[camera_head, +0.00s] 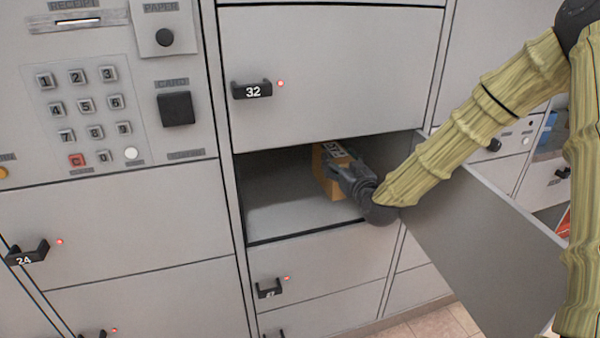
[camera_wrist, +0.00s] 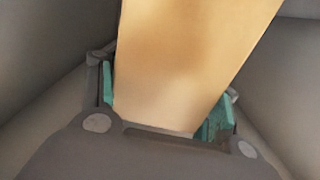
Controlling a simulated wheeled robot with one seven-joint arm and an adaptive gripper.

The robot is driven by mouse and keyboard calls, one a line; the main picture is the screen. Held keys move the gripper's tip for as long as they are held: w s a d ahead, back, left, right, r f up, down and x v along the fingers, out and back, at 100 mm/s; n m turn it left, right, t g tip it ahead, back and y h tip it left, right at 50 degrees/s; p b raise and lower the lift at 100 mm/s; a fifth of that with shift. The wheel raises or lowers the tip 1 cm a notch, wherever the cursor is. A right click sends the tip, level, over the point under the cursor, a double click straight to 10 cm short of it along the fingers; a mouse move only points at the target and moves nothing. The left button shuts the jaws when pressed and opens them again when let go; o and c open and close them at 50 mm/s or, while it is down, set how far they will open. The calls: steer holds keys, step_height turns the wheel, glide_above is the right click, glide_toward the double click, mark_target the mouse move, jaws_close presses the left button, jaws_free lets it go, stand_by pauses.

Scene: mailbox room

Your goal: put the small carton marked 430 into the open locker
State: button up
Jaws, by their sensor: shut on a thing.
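The small carton (camera_head: 328,178) is brown, with a white label on top whose marking I cannot read fully. It is inside the open locker (camera_head: 285,200), towards the right side of the opening. My gripper (camera_head: 345,172) reaches in from the right and is shut on the carton. In the wrist view the carton (camera_wrist: 190,60) stands tilted between the two green finger pads of my gripper (camera_wrist: 165,115). Whether the carton touches the locker floor cannot be told.
The locker's open door (camera_head: 480,240) swings out to the right, beside my arm. Shut locker 32 (camera_head: 330,75) is directly above, and another shut locker (camera_head: 330,275) is below. A keypad panel (camera_head: 95,105) is at the left. The left part of the locker is empty.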

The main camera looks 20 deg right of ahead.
steer(key=w+a+f+b, duration=0.2)
steer(key=w+a+f, duration=0.2)
steer(key=w+a, duration=0.4)
steer(key=shift+w+a+f, duration=0.15)
steer(key=shift+a+f, duration=0.1)
steer(key=shift+a, duration=0.4)
steer(key=shift+f, duration=0.15)
steer(key=o, duration=1.4)
